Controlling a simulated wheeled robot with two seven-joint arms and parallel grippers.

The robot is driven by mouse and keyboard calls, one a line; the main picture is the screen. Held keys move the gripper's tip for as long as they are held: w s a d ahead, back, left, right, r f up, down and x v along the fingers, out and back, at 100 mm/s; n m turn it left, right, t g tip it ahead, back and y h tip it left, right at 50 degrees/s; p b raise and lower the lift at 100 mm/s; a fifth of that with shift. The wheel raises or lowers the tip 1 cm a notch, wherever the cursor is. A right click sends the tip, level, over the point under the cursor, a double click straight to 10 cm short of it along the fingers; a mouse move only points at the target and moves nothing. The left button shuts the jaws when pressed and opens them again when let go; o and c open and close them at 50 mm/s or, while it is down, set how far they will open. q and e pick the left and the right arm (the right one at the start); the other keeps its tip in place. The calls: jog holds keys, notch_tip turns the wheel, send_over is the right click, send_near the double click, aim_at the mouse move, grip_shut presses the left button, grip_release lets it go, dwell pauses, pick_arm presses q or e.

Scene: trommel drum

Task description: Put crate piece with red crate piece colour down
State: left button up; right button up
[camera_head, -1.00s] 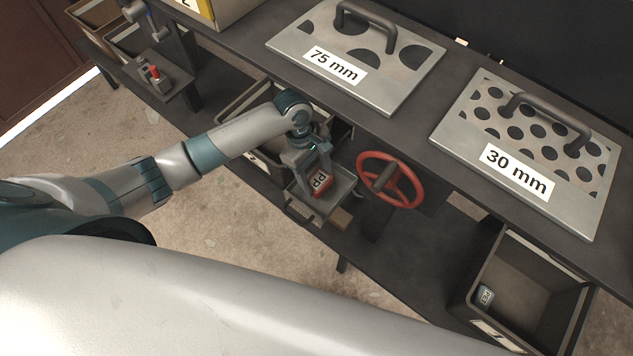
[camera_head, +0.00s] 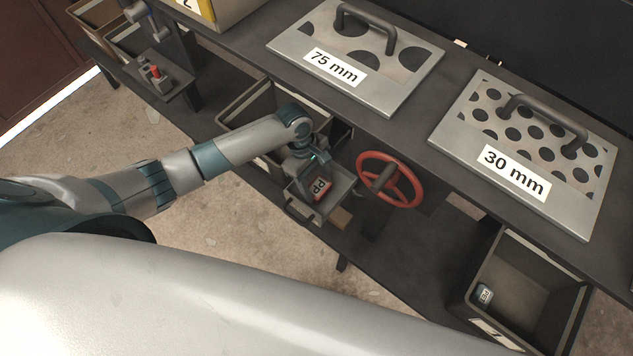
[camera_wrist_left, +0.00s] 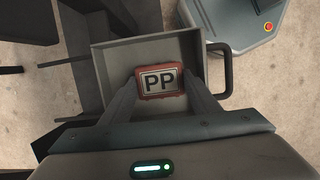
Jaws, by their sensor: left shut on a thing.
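The red crate piece (camera_head: 318,187) carries a white label reading "PP". My left gripper (camera_head: 311,182) is shut on it, over a small grey tray (camera_head: 344,184) with a handle. In the left wrist view the red crate piece (camera_wrist_left: 161,81) sits between the two fingertips, inside the outline of the grey tray (camera_wrist_left: 115,60). I cannot tell whether the piece touches the tray floor. My right gripper is not in view.
A red handwheel (camera_head: 413,191) stands just right of the tray. A dark bin (camera_head: 239,114) is behind my left wrist. Screen plates marked 75 mm (camera_head: 397,98) and 30 mm (camera_head: 575,221) lie on the bench. Another bin (camera_head: 577,307) at lower right holds a small labelled piece (camera_head: 484,293).

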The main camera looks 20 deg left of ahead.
pick_arm(q)
jog(key=o, duration=1.1)
jog(key=shift+c, duration=0.2)
jog(key=b+v, duration=0.1)
jog(key=v, duration=1.1)
jog(key=shift+b, duration=0.4)
jog(key=shift+r, duration=0.1)
